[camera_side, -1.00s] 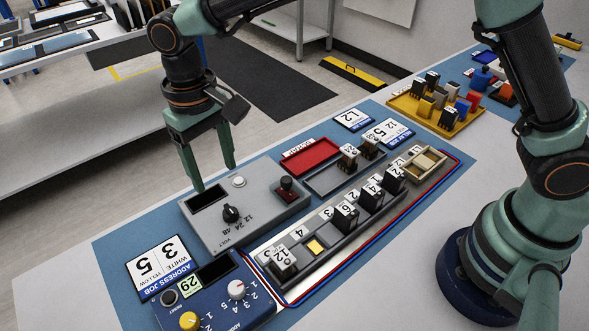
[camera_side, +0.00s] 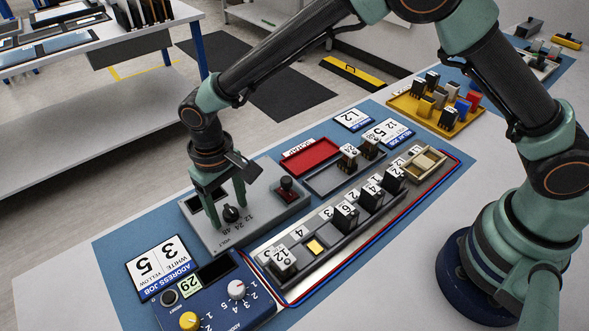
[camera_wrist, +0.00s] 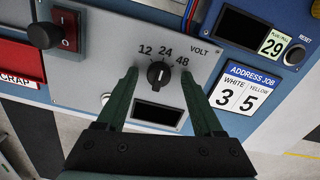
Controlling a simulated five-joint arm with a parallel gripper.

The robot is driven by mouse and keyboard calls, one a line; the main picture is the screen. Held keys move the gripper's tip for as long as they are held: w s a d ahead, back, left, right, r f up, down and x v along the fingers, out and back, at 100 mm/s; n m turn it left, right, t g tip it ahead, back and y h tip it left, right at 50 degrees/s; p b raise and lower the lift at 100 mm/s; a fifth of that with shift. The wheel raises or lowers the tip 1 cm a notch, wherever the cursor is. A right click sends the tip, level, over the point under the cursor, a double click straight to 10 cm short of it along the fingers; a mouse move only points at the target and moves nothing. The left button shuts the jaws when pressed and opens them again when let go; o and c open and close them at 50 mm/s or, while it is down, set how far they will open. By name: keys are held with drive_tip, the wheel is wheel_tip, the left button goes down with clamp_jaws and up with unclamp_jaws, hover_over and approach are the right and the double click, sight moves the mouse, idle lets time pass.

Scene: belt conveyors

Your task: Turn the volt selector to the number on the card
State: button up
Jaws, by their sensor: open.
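The volt selector (camera_side: 231,213) is a black knob on a grey panel (camera_side: 258,222) marked 12, 24 and 48. It also shows in the wrist view (camera_wrist: 158,74), just past my fingertips. I cannot tell surely which number it points at. My gripper (camera_side: 229,215) is open, pointing down over the panel, with its fingers on either side of the knob. In the wrist view my gripper (camera_wrist: 160,78) shows a gap on both sides of the knob. A relay job card (camera_side: 388,132) lies at the back and appears to show 12 and 5, upside down in the side view.
The blue address unit (camera_side: 215,295) and address job card (camera_side: 160,267) are in front. A rail with black blocks (camera_side: 335,222) runs to the right. A red scrap tray (camera_side: 310,158) is behind.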

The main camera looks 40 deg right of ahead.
clamp_jaws()
drive_tip(key=shift+a+n, duration=0.15)
drive_tip(key=shift+n, duration=0.15)
idle(0.4)
drive_tip(key=n, duration=0.3)
drive_tip(key=shift+r, duration=0.1)
drive_tip(key=n, duration=0.5)
drive_tip(key=shift+t, duration=0.4)
drive_tip(key=shift+n, duration=0.4)
